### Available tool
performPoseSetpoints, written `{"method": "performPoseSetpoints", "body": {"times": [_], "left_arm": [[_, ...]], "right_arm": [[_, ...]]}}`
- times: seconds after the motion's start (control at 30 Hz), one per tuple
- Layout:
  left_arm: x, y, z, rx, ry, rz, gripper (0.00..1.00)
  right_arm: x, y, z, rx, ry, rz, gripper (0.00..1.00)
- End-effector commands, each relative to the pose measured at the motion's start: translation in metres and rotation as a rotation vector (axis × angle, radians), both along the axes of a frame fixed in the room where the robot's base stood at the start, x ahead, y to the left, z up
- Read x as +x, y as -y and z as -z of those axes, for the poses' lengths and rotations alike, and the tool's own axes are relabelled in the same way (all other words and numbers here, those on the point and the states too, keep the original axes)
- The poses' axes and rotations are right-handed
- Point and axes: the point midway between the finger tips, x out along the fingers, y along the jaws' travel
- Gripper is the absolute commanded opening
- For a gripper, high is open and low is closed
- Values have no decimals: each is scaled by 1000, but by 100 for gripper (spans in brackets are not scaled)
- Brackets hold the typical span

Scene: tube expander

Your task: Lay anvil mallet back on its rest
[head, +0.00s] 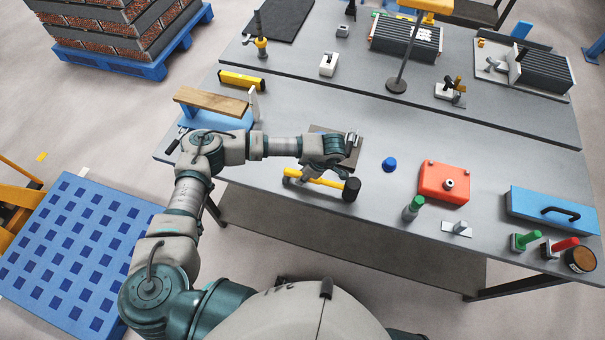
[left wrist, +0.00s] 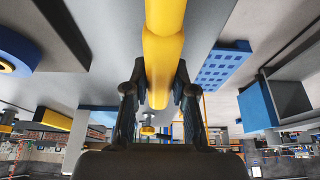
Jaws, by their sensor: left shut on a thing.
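The mallet (head: 328,184) has a yellow handle and a black head, which points right in the head view. It is near the front edge of the grey table. My left gripper (head: 325,166) comes in from the left and is shut on the yellow handle. The handle (left wrist: 162,60) runs between the two dark fingers (left wrist: 160,100) in the left wrist view. A small pale grey bracket (head: 292,181) shows by the handle's left end; I cannot tell whether they touch. My right gripper is not in view.
Behind the gripper lies a dark plate (head: 352,160) with a metal piece on it. A wooden-topped blue stand (head: 215,103) is at left.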

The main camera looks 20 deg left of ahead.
Motion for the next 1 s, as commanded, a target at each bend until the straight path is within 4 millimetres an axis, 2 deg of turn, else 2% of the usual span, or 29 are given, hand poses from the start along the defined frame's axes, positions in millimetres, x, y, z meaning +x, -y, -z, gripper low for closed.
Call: {"method": "performPoseSetpoints", "body": {"times": [0.33, 0.37, 0.43, 0.47, 0.77, 1.0], "left_arm": [[1, 0, 5, -1, 1, -1, 0], [1, 0, 5, -1, 1, -1, 33], [1, 0, 5, -1, 1, -1, 50], [1, 0, 5, -1, 1, -1, 55], [0, -1, 5, 1, -1, 0, 55], [0, 6, -13, 1, 1, 1, 55]], "right_arm": [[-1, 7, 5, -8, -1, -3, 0], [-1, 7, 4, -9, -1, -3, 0], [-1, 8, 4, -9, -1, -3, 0], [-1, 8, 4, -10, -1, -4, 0], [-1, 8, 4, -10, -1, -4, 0], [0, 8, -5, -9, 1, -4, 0]]}}
